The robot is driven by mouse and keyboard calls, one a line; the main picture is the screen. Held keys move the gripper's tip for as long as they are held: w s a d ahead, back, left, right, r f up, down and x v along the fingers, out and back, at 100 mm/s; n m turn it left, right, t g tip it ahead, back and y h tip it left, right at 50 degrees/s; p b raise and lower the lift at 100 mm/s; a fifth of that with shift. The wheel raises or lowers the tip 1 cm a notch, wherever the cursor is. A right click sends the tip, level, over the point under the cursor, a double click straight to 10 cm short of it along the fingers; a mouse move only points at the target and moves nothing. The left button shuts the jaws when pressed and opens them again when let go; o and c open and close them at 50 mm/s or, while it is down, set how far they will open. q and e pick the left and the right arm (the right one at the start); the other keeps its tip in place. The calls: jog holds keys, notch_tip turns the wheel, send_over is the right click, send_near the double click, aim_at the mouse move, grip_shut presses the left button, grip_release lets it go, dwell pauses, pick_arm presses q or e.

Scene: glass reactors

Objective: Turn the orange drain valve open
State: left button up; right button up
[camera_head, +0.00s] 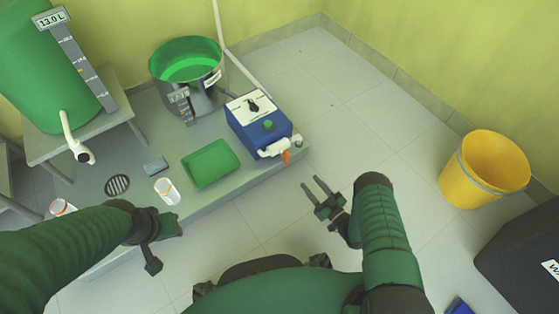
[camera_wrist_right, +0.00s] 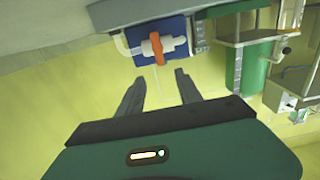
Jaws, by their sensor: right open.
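In the right wrist view the orange handle (camera_wrist_right: 157,49) shows ahead, between and beyond the fingertips. My right gripper (camera_head: 316,184) is open and empty, to the lower right of the valve and apart from it. Its two fingers (camera_wrist_right: 158,80) also show in the right wrist view. My left gripper (camera_head: 160,243) is at the lower left, far from the valve; its jaw state is unclear.
The blue box stands on a low grey platform (camera_head: 228,188) with a green tray (camera_head: 211,163), a white cup (camera_head: 166,191) and a metal pot with a green top (camera_head: 187,62). A yellow bucket (camera_head: 484,170) stands at right. The floor between is clear.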

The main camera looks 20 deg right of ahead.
jog(key=b+x, duration=0.9)
jog(key=x, duration=0.7)
jog(key=shift+w, duration=0.25)
jog(key=shift+r, duration=0.1)
jog(key=shift+c, duration=0.3)
grip_shut()
